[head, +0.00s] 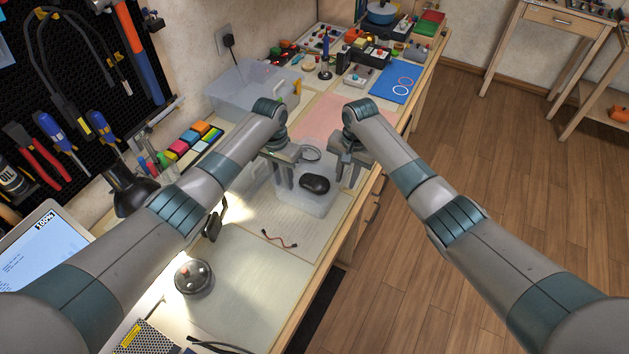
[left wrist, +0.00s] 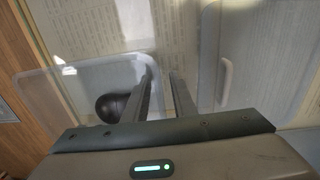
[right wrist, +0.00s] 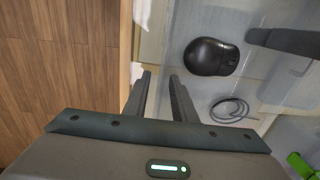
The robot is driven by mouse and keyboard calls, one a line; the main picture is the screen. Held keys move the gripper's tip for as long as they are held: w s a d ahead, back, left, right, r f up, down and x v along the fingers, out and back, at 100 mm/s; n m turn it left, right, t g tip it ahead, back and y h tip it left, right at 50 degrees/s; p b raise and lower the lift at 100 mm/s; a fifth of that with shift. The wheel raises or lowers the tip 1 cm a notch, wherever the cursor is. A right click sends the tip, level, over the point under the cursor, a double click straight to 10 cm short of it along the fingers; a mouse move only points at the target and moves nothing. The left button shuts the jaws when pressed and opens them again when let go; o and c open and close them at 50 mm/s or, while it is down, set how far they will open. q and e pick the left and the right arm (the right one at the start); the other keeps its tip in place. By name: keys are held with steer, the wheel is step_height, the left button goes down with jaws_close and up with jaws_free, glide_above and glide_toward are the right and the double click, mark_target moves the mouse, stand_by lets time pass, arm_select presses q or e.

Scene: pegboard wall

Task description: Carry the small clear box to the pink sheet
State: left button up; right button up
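The small clear box (head: 318,206) stands on the workbench, with a black mouse (head: 314,184) and a coiled grey cable (head: 311,154) inside. The mouse also shows in the left wrist view (left wrist: 112,106) and the right wrist view (right wrist: 211,57). The pink sheet (head: 322,118) lies flat just beyond the box. My left gripper (head: 282,175) is at the box's left wall and my right gripper (head: 349,168) at its right wall. Both point down with a gap between their fingers; contact with the walls is unclear.
A large clear bin (head: 243,97) stands against the wall, left of the sheet. A blue sheet (head: 395,82) lies beyond the pink one. A red-black wire (head: 279,241) and a round dark device (head: 194,275) lie nearer me. The bench edge drops to the floor at right.

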arm_select(q)
jaws_close()
arm_select(e)
jaws_close()
arm_select(q)
steer(key=shift+r, duration=0.2)
arm_select(e)
steer(key=shift+r, duration=0.15)
